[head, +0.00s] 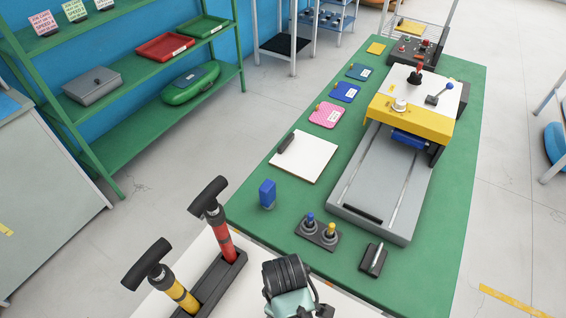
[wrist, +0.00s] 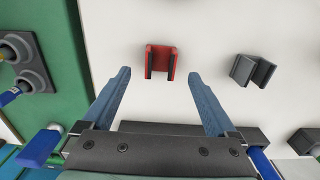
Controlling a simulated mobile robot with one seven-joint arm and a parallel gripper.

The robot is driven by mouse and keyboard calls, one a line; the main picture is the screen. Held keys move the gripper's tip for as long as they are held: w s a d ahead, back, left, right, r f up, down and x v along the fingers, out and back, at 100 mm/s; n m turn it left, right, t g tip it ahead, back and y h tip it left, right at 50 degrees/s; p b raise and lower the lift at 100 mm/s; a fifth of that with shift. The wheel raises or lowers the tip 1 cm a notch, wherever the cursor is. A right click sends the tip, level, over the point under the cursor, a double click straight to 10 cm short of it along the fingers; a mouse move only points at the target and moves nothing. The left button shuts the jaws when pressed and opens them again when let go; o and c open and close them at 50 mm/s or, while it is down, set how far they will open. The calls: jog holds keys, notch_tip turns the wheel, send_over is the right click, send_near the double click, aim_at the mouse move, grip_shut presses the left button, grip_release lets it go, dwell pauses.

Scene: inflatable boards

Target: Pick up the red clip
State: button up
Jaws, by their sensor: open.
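The red clip (wrist: 150,52) shows in the wrist view, lying on a white surface (wrist: 115,25) near the top middle. It is a small U-shaped piece with dark inner faces, its open side toward my gripper. My gripper (wrist: 160,76) is open and empty. Its two blue-grey fingers point toward the clip, with the tips wider apart than the clip. The clip appears just beyond the fingertips, between their lines, and I see no contact. In the head view I cannot make out the clip.
A grey clip (wrist: 252,70) lies to the right of the red one. A grey block with round knobs (wrist: 28,62) stands on green at the left. In the head view, red (head: 222,236) and yellow (head: 180,295) hand pumps stand at the front left.

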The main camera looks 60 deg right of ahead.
jog(key=shift+f+p, duration=0.3)
jog(key=shift+f, duration=2.45)
jog(key=c, duration=1.4)
